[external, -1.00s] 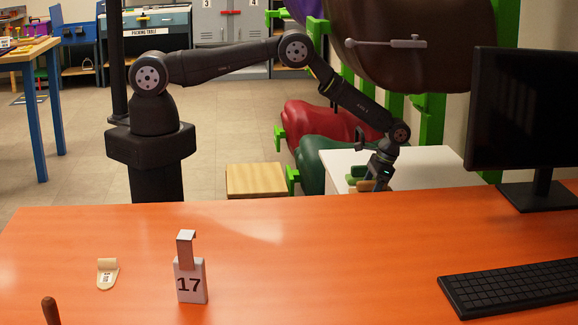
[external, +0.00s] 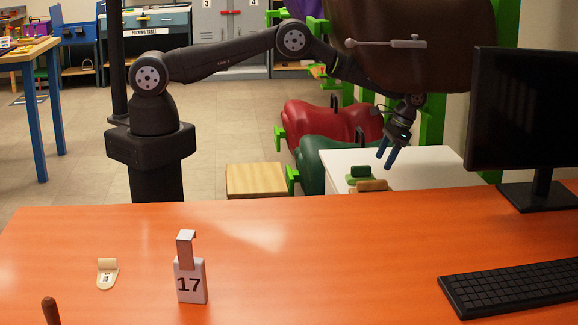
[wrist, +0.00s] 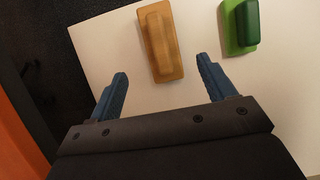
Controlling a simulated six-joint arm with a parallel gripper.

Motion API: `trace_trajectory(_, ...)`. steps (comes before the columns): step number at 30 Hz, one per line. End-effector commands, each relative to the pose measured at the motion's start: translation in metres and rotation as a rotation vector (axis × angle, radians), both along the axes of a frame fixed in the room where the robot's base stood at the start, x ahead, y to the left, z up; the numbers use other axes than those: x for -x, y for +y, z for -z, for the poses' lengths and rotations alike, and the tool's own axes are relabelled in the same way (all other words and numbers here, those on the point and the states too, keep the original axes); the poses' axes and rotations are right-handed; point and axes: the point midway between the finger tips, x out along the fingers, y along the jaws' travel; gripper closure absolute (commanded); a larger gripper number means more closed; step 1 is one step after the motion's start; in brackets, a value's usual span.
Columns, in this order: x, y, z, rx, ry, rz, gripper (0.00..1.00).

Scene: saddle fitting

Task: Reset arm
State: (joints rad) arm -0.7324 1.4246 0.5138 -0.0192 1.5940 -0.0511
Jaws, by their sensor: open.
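My gripper (external: 388,160) is open and empty, with its two blue fingers pointing down above the white table. In the wrist view, my gripper (wrist: 162,90) shows its blue fingers spread apart with nothing between the tips. A tan-brown block (external: 372,185) lies on the white table below and left of the fingers. It also shows in the wrist view (wrist: 158,42), beyond the fingertips and apart from them. A green block (external: 360,172) sits beside it, and shows at the upper right of the wrist view (wrist: 240,25).
The white table (external: 425,160) stands behind the orange desk (external: 330,250). A monitor (external: 525,120) and keyboard (external: 510,287) are at the right. A number 17 stand (external: 190,280) is on the desk. Red (external: 330,125) and green (external: 330,155) saddle-like shapes stand behind the white table.

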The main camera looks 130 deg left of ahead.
Motion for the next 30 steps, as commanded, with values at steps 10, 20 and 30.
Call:
trace_trajectory(10,0.0,0.0,0.0,0.001,0.001,0.0,0.24)
trace_trajectory(20,0.012,-0.012,0.037,0.004,0.004,0.0,0.24)
trace_trajectory(30,0.03,-0.03,0.101,0.003,0.003,0.001,0.24)
